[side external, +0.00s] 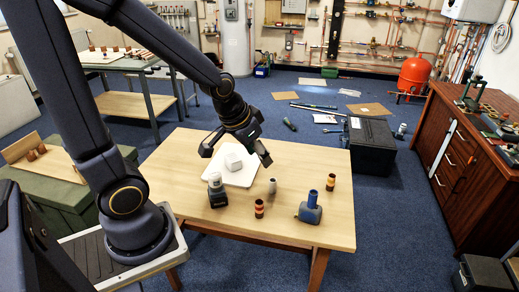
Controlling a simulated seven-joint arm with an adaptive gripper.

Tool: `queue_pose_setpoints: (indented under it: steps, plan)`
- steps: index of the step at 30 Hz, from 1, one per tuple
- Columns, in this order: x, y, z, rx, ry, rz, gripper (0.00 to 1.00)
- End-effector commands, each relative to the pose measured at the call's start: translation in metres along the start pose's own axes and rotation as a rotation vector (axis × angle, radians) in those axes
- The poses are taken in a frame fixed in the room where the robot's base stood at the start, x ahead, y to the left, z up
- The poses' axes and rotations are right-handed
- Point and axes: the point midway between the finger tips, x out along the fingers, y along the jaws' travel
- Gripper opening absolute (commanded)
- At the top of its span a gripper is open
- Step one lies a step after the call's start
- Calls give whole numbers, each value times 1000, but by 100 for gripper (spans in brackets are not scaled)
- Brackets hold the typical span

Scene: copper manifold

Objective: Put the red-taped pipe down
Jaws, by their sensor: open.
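Two short upright pipes with coloured bands stand on the wooden table (180,160). One banded pipe (259,208) is near the front edge. The other banded pipe (330,182) is farther right.
A small grey cylinder (272,187) stands between the plate and the pipes. A blue holder with an upright post (310,208) is to the right. The table's far right is clear.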

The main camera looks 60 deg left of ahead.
Motion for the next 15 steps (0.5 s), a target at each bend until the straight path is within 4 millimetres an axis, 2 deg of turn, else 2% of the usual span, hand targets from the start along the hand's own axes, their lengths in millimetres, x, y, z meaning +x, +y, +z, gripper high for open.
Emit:
queue_pose_setpoints:
  steps: [1,3,6,10,15]
  plan:
    - [-28,7,-2,16,28,8,53]
    - [-61,15,5,31,37,20,53]
    - [-98,23,19,45,47,39,53]
    - [-128,28,37,58,51,57,53]
    - [-139,29,47,63,48,65,53]
